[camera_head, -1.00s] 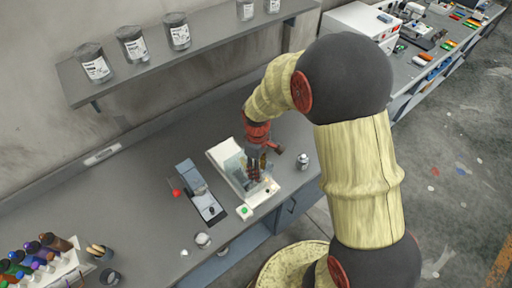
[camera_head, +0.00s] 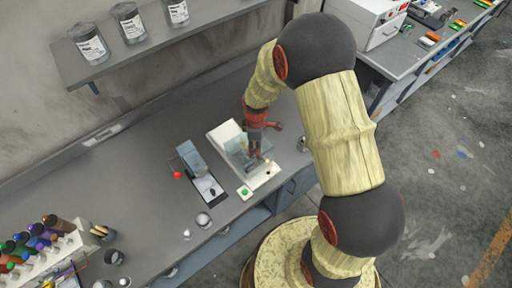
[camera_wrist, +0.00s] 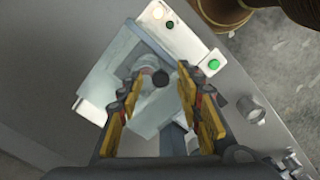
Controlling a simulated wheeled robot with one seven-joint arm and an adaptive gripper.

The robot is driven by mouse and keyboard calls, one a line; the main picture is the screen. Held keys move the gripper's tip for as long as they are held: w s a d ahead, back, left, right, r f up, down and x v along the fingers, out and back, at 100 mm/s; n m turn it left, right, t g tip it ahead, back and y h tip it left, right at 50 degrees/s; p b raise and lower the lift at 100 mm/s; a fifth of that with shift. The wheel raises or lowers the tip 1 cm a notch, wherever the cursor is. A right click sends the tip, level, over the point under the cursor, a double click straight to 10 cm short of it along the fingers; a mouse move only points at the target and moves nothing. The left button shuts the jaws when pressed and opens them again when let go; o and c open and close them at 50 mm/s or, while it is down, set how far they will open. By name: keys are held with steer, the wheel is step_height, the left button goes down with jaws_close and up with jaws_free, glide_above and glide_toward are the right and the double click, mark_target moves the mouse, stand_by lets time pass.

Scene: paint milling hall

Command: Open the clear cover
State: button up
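The clear cover (camera_head: 236,149) is a see-through panel on a white bench device (camera_head: 223,132). In the wrist view the cover (camera_wrist: 113,62) looks like a pale, glassy sheet, and the white body (camera_wrist: 92,110) shows past its edge. My gripper (camera_head: 257,154) points down over the cover. In the wrist view its yellow-padded fingers (camera_wrist: 160,82) stand apart.
A grey instrument (camera_head: 191,160) stands left of the device, with a red ball (camera_head: 177,176) beside it. A small round jar (camera_head: 203,219) is near the front edge. A rack of coloured bottles (camera_head: 42,259) is at lower left. A shelf (camera_head: 150,40) with tins overhangs the back.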

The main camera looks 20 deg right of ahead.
steer(key=shift+f, duration=0.3)
steer(key=shift+c, duration=0.6)
steer(key=c, duration=0.7)
jaws_close()
